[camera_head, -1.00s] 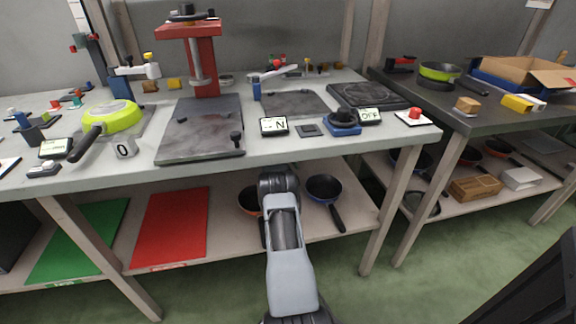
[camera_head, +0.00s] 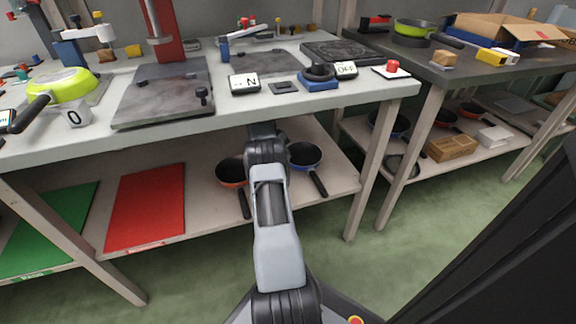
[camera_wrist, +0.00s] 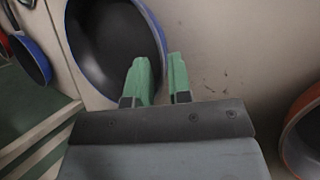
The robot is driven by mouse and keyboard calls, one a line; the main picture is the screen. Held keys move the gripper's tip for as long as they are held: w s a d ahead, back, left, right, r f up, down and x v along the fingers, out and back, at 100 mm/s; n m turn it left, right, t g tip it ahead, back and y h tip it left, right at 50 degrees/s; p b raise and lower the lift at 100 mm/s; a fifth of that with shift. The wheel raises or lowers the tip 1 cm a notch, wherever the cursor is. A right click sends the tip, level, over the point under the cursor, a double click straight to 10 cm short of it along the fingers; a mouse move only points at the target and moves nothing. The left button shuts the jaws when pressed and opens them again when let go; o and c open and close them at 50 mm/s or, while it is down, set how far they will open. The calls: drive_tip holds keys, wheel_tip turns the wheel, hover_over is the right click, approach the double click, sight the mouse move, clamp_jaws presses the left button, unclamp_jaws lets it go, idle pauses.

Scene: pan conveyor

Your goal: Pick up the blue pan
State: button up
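The blue pan (camera_head: 304,156), with a dark inside and a blue outer rim, lies on the lower shelf under the near table. Its handle points toward me. In the wrist view the blue pan (camera_wrist: 112,42) fills the upper left. My gripper (camera_wrist: 160,60) has two green fingers with a gap between them. They overlap the pan's right edge in that view; I cannot tell whether they touch it. In the head view my arm reaches to the shelf and hides the fingers and part of the pan's left side.
An orange pan (camera_head: 230,171) lies left of the blue pan; it also shows in the wrist view (camera_wrist: 304,135). Red (camera_head: 145,207) and green (camera_head: 45,230) mats lie further left. The tabletop edge (camera_head: 200,137) is above the shelf. Another blue pan (camera_head: 386,122) is on the right table's shelf.

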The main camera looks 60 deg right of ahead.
drive_tip(key=shift+b+x, duration=0.5)
drive_tip(key=shift+x, duration=1.1)
clamp_jaws()
